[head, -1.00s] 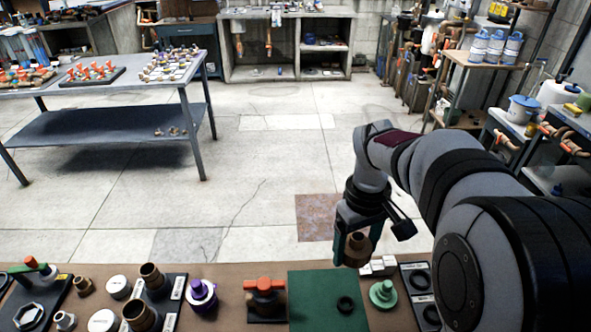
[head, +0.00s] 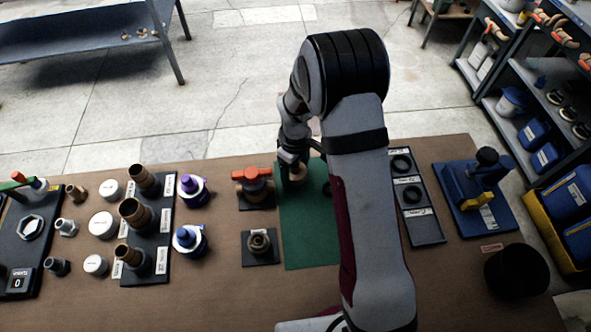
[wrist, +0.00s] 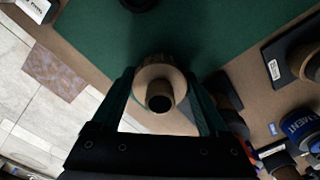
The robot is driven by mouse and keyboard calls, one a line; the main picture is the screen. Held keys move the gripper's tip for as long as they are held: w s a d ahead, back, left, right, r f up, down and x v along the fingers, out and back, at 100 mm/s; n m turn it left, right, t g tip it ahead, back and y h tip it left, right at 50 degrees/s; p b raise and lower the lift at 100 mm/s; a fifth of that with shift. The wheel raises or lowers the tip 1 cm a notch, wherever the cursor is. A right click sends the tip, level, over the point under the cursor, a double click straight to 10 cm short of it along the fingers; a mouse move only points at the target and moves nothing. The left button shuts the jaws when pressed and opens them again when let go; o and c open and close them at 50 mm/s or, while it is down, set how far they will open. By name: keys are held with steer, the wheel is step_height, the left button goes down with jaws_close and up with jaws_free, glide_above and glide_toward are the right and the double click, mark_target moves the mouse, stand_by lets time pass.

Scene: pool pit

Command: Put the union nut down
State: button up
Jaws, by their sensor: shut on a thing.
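The union nut (wrist: 148,75) is a tan-brown ring with a dark central bore, seen end-on in the wrist view. My gripper (wrist: 160,88) is shut on it, one finger on each side. In the head view my gripper (head: 293,174) is over the far left part of the green mat (head: 305,235), and the nut is mostly hidden by my arm. In the wrist view the nut appears beside the mat's edge. I cannot tell whether it touches the surface below. A black ring (head: 327,189) lies on the mat, partly behind my arm.
An orange-handled valve (head: 252,182) stands just left of the mat. A small fitting on a black plate (head: 259,243) sits nearer. A black tray of rings (head: 412,195) and a blue vise-like tool (head: 480,178) stand right. The mat's near left part is clear.

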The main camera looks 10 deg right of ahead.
steer(key=shift+f, duration=0.35)
steer(key=shift+f, duration=0.3)
steer(key=o, duration=1.4)
steer(key=shift+c, duration=0.2)
step_height(320, 180, up, 13)
steer(key=shift+r, duration=0.1)
steer(key=s+r+m, duration=0.3)
steer(key=s+m, duration=0.2)
steer(key=s, duration=0.4)
steer(key=s+r+m+y, duration=0.1)
steer(key=s+m, duration=0.3)
steer(key=s, duration=0.5)
steer(key=s+d+r+m, duration=0.1)
steer(key=s+r+m, duration=0.3)
steer(key=s, duration=0.5)
steer(key=shift+r+m+y, duration=0.3)
steer(key=shift+m+y, duration=0.1)
steer(key=shift+m, duration=0.4)
